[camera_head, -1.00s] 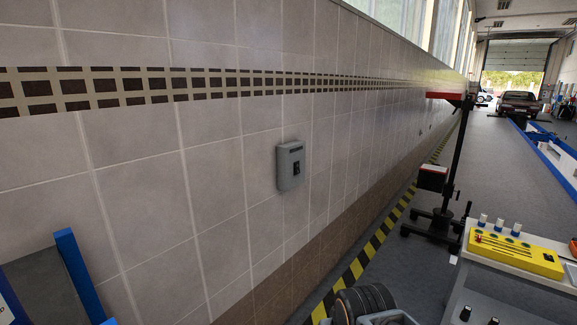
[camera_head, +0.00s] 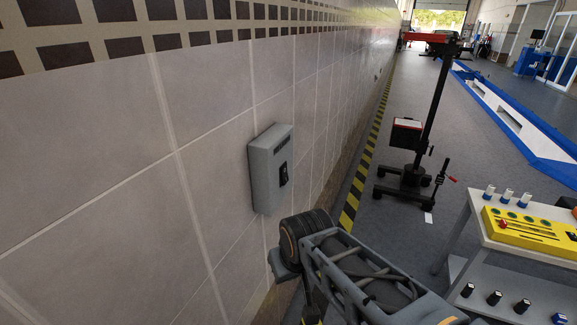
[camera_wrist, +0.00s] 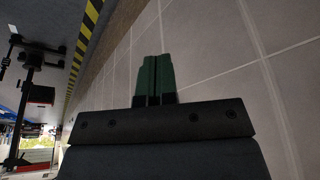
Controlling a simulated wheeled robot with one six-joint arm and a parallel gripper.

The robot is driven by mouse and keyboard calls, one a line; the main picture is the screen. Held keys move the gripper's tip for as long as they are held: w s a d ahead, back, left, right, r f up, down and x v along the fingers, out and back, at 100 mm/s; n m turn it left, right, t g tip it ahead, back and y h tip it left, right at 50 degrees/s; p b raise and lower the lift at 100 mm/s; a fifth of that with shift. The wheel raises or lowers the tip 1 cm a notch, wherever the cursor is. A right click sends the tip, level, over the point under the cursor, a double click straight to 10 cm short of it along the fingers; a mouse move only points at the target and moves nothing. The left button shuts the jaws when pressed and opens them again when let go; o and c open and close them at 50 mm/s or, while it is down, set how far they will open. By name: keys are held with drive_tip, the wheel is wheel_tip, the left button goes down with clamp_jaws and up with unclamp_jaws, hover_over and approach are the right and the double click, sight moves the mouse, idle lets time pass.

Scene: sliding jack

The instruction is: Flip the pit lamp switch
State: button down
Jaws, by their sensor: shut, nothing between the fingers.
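The pit lamp switch is a grey box (camera_head: 270,168) fixed to the tiled wall, with a small black rocker (camera_head: 284,174) on its front face. My gripper (camera_wrist: 153,75) shows in the wrist view, its two green fingers together with nothing between them. The fingers are in front of the tiled wall, and the switch box is not in the wrist view. In the head view my arm reaches up from the lower right, below and right of the box. The fingertips are not visible there. I cannot tell which way the rocker is set.
A black wheeled stand (camera_head: 415,150) is on the floor beyond the box, right of a yellow-black floor stripe (camera_head: 352,198). A trolley at right carries a yellow tray (camera_head: 530,230). A blue-edged pit (camera_head: 510,118) lies farther right. The wall around the box is clear.

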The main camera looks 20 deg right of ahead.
idle(0.3)
drive_tip(key=m+t+y+b, duration=0.3)
drive_tip(key=m+t+y, duration=0.3)
drive_tip(key=m+y, duration=0.35)
approach(287, 181)
drive_tip(key=f+v, duration=0.1)
drive_tip(key=v, duration=0.6)
drive_tip(key=shift+s+a+r+h, duration=0.15)
drive_tip(key=shift+r+h, duration=0.1)
drive_tip(key=shift+h, duration=0.1)
drive_tip(key=shift+a+f, duration=0.1)
drive_tip(key=p+x, duration=0.1)
drive_tip(key=x, duration=0.3)
drive_tip(key=p+x, duration=0.1)
drive_tip(key=x, duration=0.4)
drive_tip(key=r+x, duration=0.1)
drive_tip(key=x, duration=0.3)
drive_tip(key=shift+w+a+p, duration=0.4)
drive_tip(key=shift+w, duration=0.05)
